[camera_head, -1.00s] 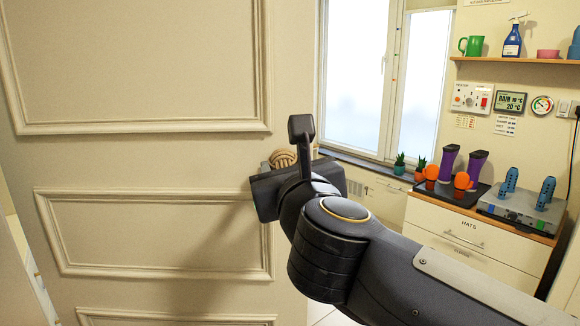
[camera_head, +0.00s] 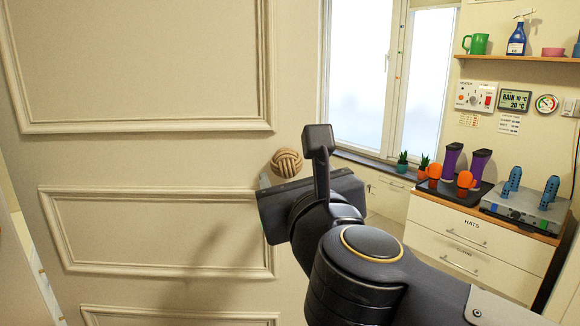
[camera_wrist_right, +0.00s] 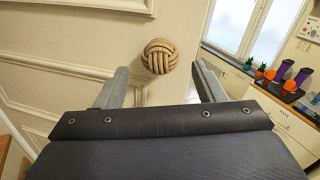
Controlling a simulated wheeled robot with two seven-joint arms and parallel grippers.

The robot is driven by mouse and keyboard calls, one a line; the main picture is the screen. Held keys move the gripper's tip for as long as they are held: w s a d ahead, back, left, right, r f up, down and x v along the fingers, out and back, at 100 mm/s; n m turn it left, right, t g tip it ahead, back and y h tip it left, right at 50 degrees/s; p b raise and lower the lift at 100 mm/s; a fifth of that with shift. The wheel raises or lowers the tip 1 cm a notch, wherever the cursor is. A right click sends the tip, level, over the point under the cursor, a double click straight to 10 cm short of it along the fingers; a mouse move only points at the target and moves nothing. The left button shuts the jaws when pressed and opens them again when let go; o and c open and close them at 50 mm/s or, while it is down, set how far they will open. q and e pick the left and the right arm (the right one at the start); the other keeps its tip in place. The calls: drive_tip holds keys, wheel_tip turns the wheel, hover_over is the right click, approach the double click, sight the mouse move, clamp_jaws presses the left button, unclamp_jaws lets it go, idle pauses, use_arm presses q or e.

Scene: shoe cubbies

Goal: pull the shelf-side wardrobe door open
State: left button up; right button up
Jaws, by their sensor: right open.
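The cream panelled wardrobe door (camera_head: 150,160) fills the left half of the head view. Its round knob, a tan knotted-rope ball (camera_head: 286,162), sits near the door's right edge. In the right wrist view the grey fingers (camera_wrist_right: 163,82) are spread wide and empty. The knob (camera_wrist_right: 160,56) shows beyond them, between their tips in the picture, with no finger closed on it. My left gripper is out of view.
Right of the door are a window (camera_head: 357,75) and a drawer unit labelled HATS (camera_head: 470,245), bearing purple, orange and blue items. A wall shelf (camera_head: 515,59) holds a green mug and spray bottle. My right arm crosses the lower right.

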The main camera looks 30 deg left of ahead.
drive_tip(key=v, duration=0.3)
drive_tip(key=shift+d, duration=0.1)
idle(0.3)
